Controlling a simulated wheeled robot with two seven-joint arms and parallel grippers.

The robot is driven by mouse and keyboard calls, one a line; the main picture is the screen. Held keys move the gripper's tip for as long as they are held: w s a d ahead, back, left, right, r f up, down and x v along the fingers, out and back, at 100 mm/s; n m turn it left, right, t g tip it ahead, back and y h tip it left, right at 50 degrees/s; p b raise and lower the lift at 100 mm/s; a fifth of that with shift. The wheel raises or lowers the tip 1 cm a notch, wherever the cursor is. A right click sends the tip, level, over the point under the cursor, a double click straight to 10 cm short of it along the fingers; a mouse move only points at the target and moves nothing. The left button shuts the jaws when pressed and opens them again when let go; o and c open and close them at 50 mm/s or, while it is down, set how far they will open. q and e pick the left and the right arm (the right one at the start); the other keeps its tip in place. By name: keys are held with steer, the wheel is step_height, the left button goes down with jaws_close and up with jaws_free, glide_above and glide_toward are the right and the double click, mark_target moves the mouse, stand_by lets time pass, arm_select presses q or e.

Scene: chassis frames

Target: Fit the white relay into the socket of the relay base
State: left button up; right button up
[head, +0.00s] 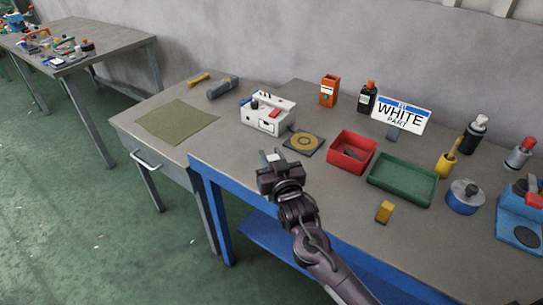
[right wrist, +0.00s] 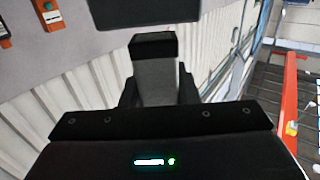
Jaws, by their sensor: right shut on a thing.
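My right gripper (head: 271,157) is over the front left part of the workbench, in front of the white unit and the square pad. It is shut on a small pale thing, which I take to be the white relay; its outline is hardly visible. In the right wrist view dark gripper parts (right wrist: 154,75) fill the middle, and the held thing cannot be made out. A white unit (head: 263,122) with red and black parts on top, perhaps the relay base, stands on the bench beyond the gripper, apart from it. Its socket is too small to tell. My left gripper is not in view.
A square pad with a ring (head: 304,143), a red bin (head: 337,154) and a green tray (head: 378,181) lie to the right. A yellow block (head: 384,211) sits near the front. A sign (head: 402,114) reads "WHITE PART". A green mat (head: 177,121) lies left.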

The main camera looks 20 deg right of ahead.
steer(key=shift+f+b, duration=1.1)
steer(key=shift+f, duration=0.8)
steer(key=o, duration=1.1)
steer(key=shift+o, duration=0.2)
steer(key=s+b, duration=0.1)
steer(key=s, duration=0.6)
steer(key=shift+s, duration=0.4)
